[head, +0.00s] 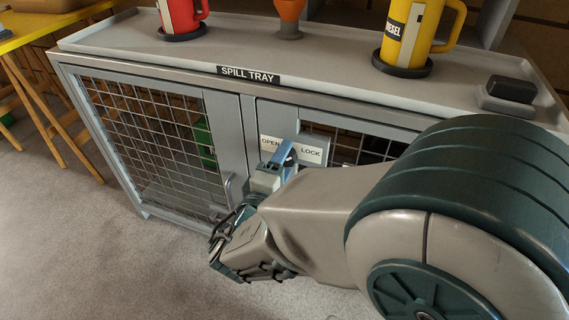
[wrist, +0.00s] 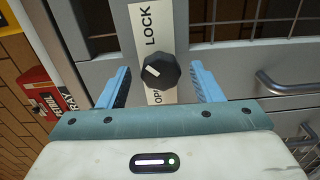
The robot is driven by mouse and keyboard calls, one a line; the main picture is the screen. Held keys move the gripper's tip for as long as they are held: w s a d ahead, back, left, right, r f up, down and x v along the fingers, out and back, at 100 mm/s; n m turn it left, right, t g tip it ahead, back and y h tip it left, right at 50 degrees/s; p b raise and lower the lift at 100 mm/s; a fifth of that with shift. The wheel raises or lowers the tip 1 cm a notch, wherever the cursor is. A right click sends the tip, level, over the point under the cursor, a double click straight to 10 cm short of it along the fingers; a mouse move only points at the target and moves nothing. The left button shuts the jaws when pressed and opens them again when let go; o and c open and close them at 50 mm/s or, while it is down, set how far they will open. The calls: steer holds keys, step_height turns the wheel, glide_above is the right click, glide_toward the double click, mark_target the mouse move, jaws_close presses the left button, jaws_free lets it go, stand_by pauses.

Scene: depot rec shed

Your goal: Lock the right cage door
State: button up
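The right cage door (head: 260,122) is a grey frame with wire mesh, seen closed beside the left door, partly hidden by my arm. Its white label plate (head: 305,151) reads OPEN on the left and LOCK on the right. In the wrist view the plate (wrist: 152,25) runs upright, and a black faceted knob (wrist: 163,72) sits on it between the words. The knob's white mark lies on its left side, between OPEN and LOCK. My gripper (wrist: 161,84) is open, with one blue finger on either side of the knob and visible gaps. In the head view my gripper (head: 283,155) hides the knob.
The left cage door (head: 233,130) has a metal handle (head: 229,190) near my gripper. Above is the spill tray (head: 340,82) with a red jug (head: 181,14), an orange funnel (head: 290,12), a yellow diesel jug (head: 412,30) and a dark block (head: 511,89). Floor at left is clear.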

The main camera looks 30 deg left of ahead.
steer(key=p+v, duration=0.3)
steer(key=v, duration=1)
steer(key=shift+s, duration=0.4)
steer(key=shift+d, duration=0.15)
